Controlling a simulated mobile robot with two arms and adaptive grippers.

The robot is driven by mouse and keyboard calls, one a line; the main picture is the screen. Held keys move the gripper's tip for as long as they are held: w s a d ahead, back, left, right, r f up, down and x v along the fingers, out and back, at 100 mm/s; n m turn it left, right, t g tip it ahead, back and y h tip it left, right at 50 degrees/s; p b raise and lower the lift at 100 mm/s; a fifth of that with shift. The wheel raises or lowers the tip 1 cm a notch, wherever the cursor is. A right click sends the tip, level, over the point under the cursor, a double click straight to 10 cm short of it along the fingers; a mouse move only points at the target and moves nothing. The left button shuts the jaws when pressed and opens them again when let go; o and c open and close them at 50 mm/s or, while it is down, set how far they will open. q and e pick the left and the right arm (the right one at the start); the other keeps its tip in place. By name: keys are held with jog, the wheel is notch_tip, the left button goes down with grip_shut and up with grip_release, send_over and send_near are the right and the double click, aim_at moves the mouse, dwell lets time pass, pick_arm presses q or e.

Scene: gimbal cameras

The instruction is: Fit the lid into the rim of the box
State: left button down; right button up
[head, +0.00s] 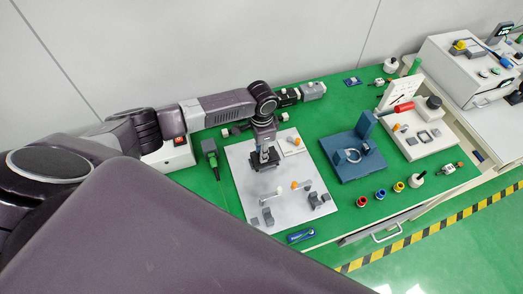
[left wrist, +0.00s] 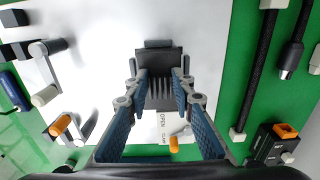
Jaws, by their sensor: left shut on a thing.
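My left gripper (head: 265,158) points down over the pale grey board (head: 240,172). It is shut on a dark piece that I take for the lid, which shows between the fingertips (left wrist: 158,90) in the left wrist view. There a dark grey block (left wrist: 158,62) with a row of ridges lies just beyond the tips. In the head view a black shape (head: 265,167) sits under the gripper, low over the board. I cannot tell lid from box in it, nor whether they touch; the fingers hide the join. My right gripper is not in view.
A white plate with an orange knob (head: 297,141) lies beside the gripper. Grey blocks (head: 268,216) and bars with orange and white ends stand toward the board's front. A blue fixture (head: 352,152) stands to the right. Bare board lies left of the gripper.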

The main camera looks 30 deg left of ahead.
pick_arm(q)
jog(key=shift+f, duration=0.4)
jog(key=c, duration=1.6)
grip_release()
jog(key=shift+r, duration=0.1)
jog(key=shift+r, duration=0.1)
notch_tip(320, 180, up, 12)
jog(key=shift+f, duration=0.1)
